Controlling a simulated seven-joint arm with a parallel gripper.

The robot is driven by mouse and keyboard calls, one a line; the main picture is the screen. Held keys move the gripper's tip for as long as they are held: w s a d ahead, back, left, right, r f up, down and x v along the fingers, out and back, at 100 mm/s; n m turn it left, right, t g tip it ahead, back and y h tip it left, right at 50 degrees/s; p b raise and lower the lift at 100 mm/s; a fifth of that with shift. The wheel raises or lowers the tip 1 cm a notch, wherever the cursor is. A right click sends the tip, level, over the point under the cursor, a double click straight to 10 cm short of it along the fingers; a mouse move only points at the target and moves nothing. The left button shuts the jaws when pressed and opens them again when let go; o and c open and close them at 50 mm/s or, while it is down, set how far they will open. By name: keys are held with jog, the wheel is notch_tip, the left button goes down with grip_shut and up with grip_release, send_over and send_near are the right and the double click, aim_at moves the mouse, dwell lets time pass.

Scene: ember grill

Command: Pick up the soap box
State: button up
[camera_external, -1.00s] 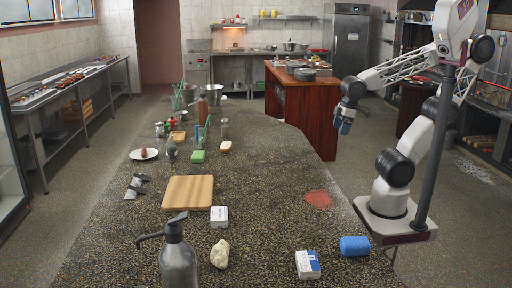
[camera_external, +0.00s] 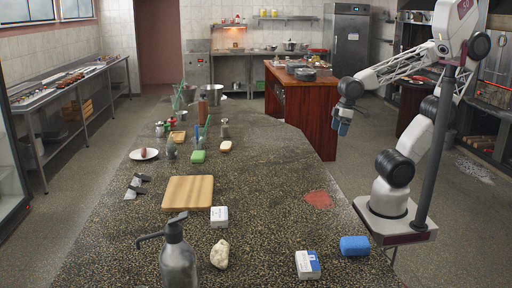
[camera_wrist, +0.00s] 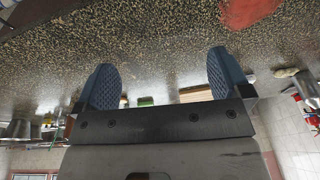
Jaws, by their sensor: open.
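Two small boxes could be the soap box, and I cannot tell which from the print. One is a white box (camera_external: 219,216) just right of the wooden board's near corner. The other is a white and blue box (camera_external: 307,264) at the near edge of the counter, left of a blue sponge-like block (camera_external: 354,246). Both lie apart from my gripper. My gripper (camera_external: 344,128) hangs in the air above the right side of the counter, well beyond both boxes. In the wrist view its blue fingers (camera_wrist: 163,82) are spread with nothing between them.
Bottles and a green sponge (camera_external: 198,157) stand farther back. The counter around a red patch (camera_external: 318,199) is clear.

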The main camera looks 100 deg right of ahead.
jog(key=w+a+f+m+g+y, duration=0.1)
jog(key=w+a+m+y, duration=0.15)
jog(key=w+a, duration=0.45)
jog(key=w+a+f+m+g+y, duration=0.1)
jog(key=w+a+m+y, duration=0.2)
jog(key=a, duration=0.6)
jog(key=m+y, duration=0.7)
jog(key=m, duration=0.5)
send_near(308, 260)
jog(key=shift+s+a+f, duration=0.1)
jog(key=shift+a+f, duration=0.1)
jog(key=shift+a, duration=0.1)
jog(key=shift+a+f+m+y, duration=0.25)
jog(key=shift+a+m, duration=0.1)
jog(key=shift+a, duration=0.05)
jog(key=shift+x, duration=1.25)
jog(key=shift+a+f, duration=0.1)
